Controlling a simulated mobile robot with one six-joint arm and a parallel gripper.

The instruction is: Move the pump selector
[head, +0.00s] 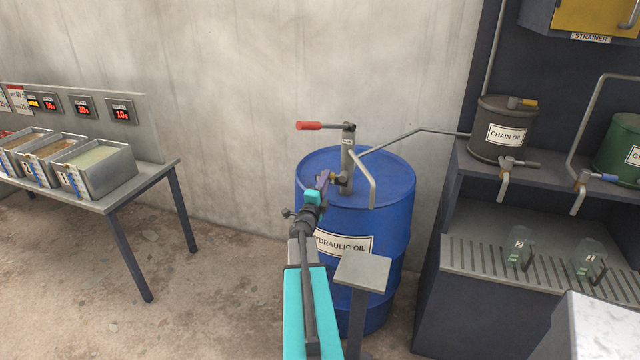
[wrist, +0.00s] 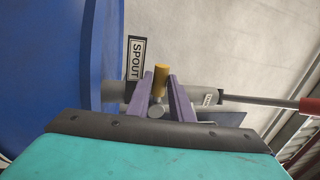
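The pump selector is a small yellow lever (wrist: 161,76) on the grey metal pump body (wrist: 203,97), near a SPOUT label (wrist: 136,57) in the wrist view. My gripper (wrist: 160,79) has its two purple fingers apart, one on each side of the yellow lever. I cannot tell whether either finger touches it. In the head view my gripper (head: 325,180) is at the side of the pump (head: 348,160) on top of the blue hydraulic oil drum (head: 312,225). There the selector is mostly hidden by the gripper.
A red-handled pump lever (head: 310,125) sticks out left above the drum. A curved spout (head: 368,180) and a pipe (head: 415,132) are close to the pump. A grey stand (head: 362,274) is in front. A dark shelf unit (head: 465,215) is right, a table (head: 150,178) left.

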